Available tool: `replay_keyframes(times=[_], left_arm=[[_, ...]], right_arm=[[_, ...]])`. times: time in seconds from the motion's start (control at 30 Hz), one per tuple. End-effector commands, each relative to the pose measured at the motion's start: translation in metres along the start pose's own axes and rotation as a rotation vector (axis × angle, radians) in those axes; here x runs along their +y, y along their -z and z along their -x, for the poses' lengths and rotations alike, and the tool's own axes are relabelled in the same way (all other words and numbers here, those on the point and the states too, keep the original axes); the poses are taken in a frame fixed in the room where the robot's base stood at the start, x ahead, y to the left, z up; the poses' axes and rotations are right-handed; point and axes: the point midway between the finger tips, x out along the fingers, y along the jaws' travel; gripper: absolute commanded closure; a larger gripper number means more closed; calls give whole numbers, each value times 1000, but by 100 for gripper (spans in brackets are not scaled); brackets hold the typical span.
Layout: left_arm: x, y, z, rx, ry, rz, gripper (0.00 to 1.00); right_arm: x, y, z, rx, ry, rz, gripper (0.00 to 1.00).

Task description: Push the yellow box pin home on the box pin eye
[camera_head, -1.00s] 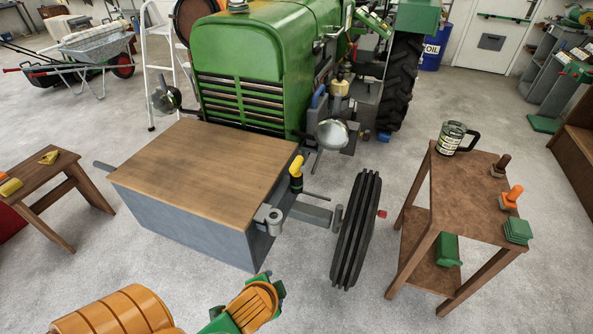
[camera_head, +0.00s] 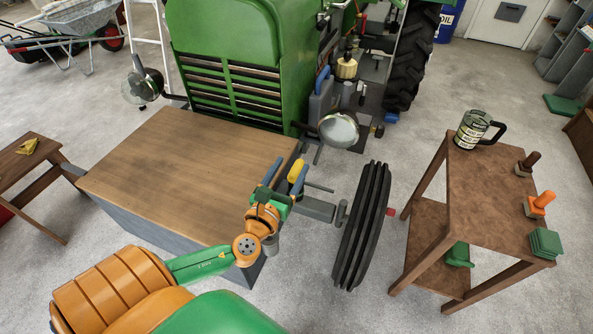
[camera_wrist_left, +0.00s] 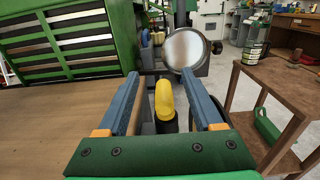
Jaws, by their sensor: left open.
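The yellow box pin (camera_head: 296,171) stands at the right front corner of the wooden-topped box (camera_head: 190,170) on the tractor's front. Its yellow top shows in the head view. In the left wrist view the yellow pin (camera_wrist_left: 165,100) stands between my two blue fingers, with a dark part below it. My left gripper (camera_head: 286,174) is open around the pin's sides, and a gap shows on each side in the wrist view. The box pin eye is hidden behind the gripper and pin. My right gripper is not in view.
The round headlamp (camera_head: 338,129) is close behind the pin. The ribbed front tyre (camera_head: 361,225) stands to its right. A brown side table (camera_head: 485,205) with a mug (camera_head: 472,129) is further right. Open floor lies between tyre and table.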

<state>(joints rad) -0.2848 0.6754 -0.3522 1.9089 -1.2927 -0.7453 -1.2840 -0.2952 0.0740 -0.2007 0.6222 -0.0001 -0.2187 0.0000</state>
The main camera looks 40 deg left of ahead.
Motion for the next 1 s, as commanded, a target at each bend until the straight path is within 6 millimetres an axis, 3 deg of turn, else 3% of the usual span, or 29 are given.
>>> replay_keyframes(times=[0.03, 0.13, 0.33, 0.53, 0.8, 0.83, 1.0], left_arm=[[0, 22, 0, 2, -1, -2, 32], [0, 46, 0, 2, -2, 0, 32], [0, 38, -27, -4, -2, 4, 32], [0, 40, -67, -3, -3, 5, 32], [0, 40, -75, 1, -2, 6, 32], [0, 40, -75, 1, -2, 6, 35], [0, 40, -75, 0, -2, 6, 81]], right_arm=[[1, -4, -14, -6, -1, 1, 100], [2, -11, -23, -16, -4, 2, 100], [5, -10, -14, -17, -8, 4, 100], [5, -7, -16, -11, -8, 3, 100], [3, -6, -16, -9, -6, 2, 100], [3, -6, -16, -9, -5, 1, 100], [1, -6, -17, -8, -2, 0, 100]])
